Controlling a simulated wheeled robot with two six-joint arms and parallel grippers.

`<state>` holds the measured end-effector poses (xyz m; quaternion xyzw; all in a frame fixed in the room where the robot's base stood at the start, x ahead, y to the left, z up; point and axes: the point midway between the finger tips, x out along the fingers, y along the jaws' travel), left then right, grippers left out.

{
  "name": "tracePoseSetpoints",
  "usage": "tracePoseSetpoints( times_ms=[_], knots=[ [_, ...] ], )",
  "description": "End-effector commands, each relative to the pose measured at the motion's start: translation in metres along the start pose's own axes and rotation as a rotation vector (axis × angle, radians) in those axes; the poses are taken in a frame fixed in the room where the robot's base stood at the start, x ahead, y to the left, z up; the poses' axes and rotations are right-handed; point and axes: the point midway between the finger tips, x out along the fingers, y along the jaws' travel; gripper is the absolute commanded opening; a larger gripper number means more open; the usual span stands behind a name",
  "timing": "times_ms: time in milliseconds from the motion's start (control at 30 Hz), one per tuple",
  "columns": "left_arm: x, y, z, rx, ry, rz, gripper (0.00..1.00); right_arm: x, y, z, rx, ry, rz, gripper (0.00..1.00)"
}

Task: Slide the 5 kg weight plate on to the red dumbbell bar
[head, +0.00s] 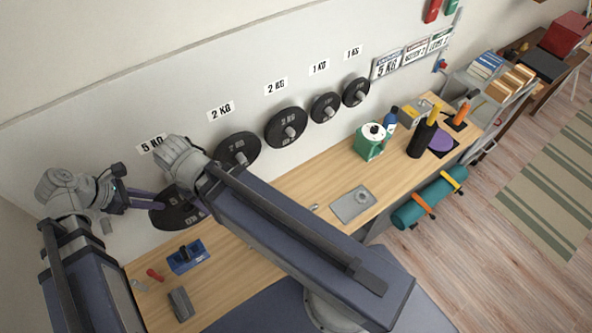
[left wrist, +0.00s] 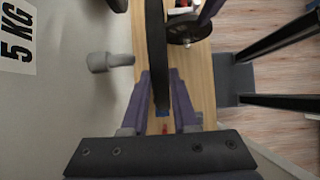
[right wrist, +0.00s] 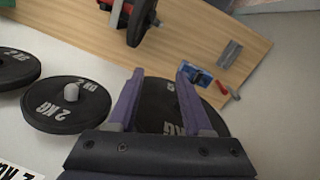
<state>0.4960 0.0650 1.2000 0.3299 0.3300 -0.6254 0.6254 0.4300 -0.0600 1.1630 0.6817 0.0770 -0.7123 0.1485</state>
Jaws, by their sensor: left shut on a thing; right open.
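The black 5 kg plate (head: 172,216) is upright in front of the wall, below the "5 KG" label. My left gripper (head: 152,199) is shut on its edge; the left wrist view shows the plate (left wrist: 156,50) edge-on between the fingers, with a gap between it and the grey wall peg (left wrist: 110,62). My right gripper (right wrist: 159,72) is open and empty; the 5 kg plate (right wrist: 160,108) shows behind its fingers. A bar with a black plate and a little red (right wrist: 136,22), seemingly the dumbbell bar, is over the bench; my right arm hides it in the head view.
Two 2 kg plates (head: 237,150) (head: 286,128) and two 1 kg plates hang on wall pegs. The wooden bench (head: 225,283) carries a blue holder (head: 188,256), a red-handled tool (head: 155,275), a grey block (head: 181,304) and a grey tray (head: 353,205).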

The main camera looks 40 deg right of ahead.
Motion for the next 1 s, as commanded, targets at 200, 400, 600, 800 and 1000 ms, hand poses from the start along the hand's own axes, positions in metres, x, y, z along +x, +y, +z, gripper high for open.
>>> tracePoseSetpoints(
  times_ms=[200,400,600,800,1000],
  knots=[
    [0.029,0.0,-0.019,0.0,-0.003,0.0,0.0,0.035,-0.003,-0.002,-0.002,0.0,0.001,0.5],
    [0.06,0.0,-0.04,0.0,-0.003,0.0,0.0,0.072,-0.007,-0.004,-0.004,0.001,0.001,0.5],
    [0.09,0.0,-0.061,0.0,-0.003,0.0,0.0,0.108,-0.01,-0.007,-0.007,0.001,0.002,0.5],
    [0.119,0.0,-0.081,0.0,-0.003,0.0,0.0,0.143,-0.013,-0.009,-0.009,0.001,0.002,0.5],
    [0.134,0.0,-0.091,0.0,-0.003,0.0,0.0,0.161,-0.015,-0.01,-0.011,0.001,0.003,0.5]
  ],
)
